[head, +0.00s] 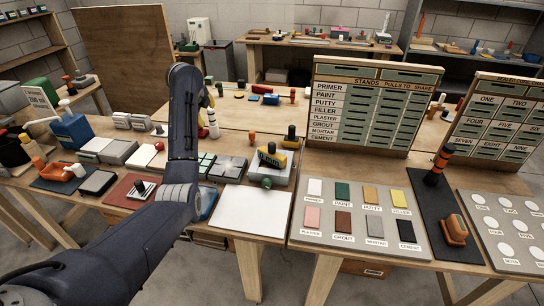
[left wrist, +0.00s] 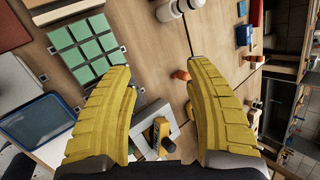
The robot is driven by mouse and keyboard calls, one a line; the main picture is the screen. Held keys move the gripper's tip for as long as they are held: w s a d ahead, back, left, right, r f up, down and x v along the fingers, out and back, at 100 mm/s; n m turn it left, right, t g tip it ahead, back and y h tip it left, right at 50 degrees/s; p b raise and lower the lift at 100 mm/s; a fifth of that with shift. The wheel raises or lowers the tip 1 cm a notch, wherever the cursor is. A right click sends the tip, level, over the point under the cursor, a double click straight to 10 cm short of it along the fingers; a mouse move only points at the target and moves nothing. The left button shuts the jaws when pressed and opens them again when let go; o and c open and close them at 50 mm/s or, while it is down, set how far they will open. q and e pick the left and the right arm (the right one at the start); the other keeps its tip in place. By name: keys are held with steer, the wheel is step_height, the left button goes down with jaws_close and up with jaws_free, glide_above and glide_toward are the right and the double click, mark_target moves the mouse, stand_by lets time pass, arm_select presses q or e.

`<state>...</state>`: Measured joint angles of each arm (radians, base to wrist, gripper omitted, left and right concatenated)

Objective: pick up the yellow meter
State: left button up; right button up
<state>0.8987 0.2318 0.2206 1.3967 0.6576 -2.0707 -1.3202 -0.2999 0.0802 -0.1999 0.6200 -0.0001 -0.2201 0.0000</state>
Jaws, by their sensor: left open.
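The yellow meter (head: 271,155) is a small yellow and dark block on a light grey box (head: 283,176) near the table's middle. In the left wrist view a yellow block with dark parts (left wrist: 160,137), apparently the meter, shows low between my fingers, on a grey piece. My left gripper (head: 209,100) is mostly hidden behind my own arm in the head view, above and left of the meter. In the left wrist view its yellow-padded fingers (left wrist: 160,72) are spread wide with nothing held. My right gripper is not in view.
A white sheet (head: 250,212) lies in front of the grey box. Green tiles (left wrist: 84,48) lie beside the left finger. A dark knob (head: 291,135) stands by the meter. A label board (head: 370,105) stands upright to the right, with a swatch board (head: 350,240) before it.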

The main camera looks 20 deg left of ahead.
arm_select(q)
steer(key=s+d+r+m+g+h, duration=0.1)
steer(key=d+m+h, duration=0.1)
steer(key=d+m, duration=1)
steer(key=m+g, duration=0.1)
steer(key=m, duration=0.5)
glide_toward(271, 145)
steer(key=shift+h, duration=0.4)
steer(key=shift+a+x, duration=0.2)
steer(key=shift+x, duration=2.9)
steer(key=shift+a+x, duration=0.2)
steer(key=shift+x, duration=2.95)
steer(key=shift+o, duration=0.3)
steer(key=shift+w, duration=0.1)
jaws_close()
